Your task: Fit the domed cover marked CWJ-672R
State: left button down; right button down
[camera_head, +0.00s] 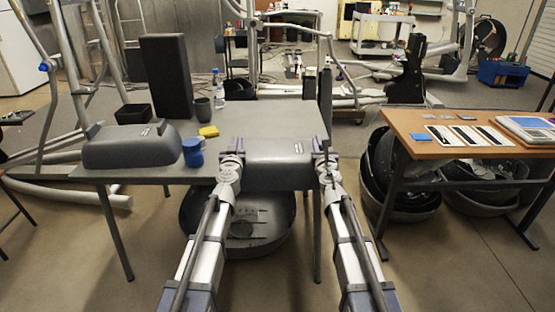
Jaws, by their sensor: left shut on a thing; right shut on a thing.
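A grey domed cover (270,178) is between my two grippers at the front edge of the grey table (275,115). A small label shows on its top, too small to read. My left gripper (236,154) is shut on its left end and my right gripper (323,158) is shut on its right end. I cannot tell whether the cover touches the table. A second grey domed cover (128,152) sits at the table's left front, also with an unreadable label.
On the table are a blue mug (193,153), a yellow sponge (209,131), a dark cup (203,108), a bottle (218,88), a black box (133,113) and a tall dark panel (166,75). A wooden table (400,122) stands right. A grey bin (270,238) sits below.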

pick_arm(q)
jog(key=shift+r, duration=0.2)
pick_arm(e)
jog(key=shift+r, duration=0.2)
